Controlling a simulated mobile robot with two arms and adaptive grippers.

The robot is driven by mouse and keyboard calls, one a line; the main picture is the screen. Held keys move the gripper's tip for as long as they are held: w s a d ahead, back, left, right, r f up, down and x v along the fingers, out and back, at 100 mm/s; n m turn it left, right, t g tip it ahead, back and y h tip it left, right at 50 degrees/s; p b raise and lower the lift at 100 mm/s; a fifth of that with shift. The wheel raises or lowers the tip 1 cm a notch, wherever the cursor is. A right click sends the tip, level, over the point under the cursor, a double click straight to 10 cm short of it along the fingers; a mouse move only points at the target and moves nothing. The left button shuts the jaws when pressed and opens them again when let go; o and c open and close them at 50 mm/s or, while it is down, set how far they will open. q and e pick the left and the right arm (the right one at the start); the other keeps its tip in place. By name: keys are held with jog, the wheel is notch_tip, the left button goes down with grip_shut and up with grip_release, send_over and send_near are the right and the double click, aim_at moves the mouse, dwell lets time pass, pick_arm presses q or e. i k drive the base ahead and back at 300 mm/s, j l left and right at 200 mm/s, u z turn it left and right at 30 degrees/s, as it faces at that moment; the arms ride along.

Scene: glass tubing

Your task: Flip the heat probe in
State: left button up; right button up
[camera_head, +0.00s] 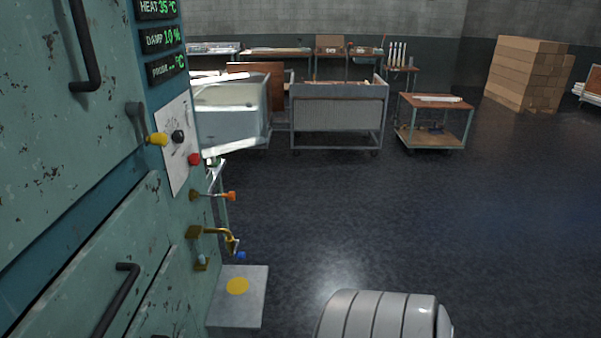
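A green, worn cabinet (60,190) fills the left side. Its displays read HEAT 35 °C and DAMP 10 %; a third display (167,68), apparently labelled PROBE, shows dashes before °C. On the cabinet's edge are a lever with a yellow knob (157,139), a black knob (178,136), a red knob (194,159), a thin metal fitting with an orange end (230,196) and a brass arm (212,231) sticking out to the right. A blue knob (241,256) sits below the brass arm. I cannot tell which of these is the heat probe. Neither gripper is in view.
A small grey plate with a yellow disc (237,286) juts from the cabinet low down. Carts (338,115), a wooden-topped trolley (435,120) and stacked boxes (525,75) stand at the back.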

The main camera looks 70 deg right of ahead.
aim_at(231, 195)
jog(key=z, duration=1.7)
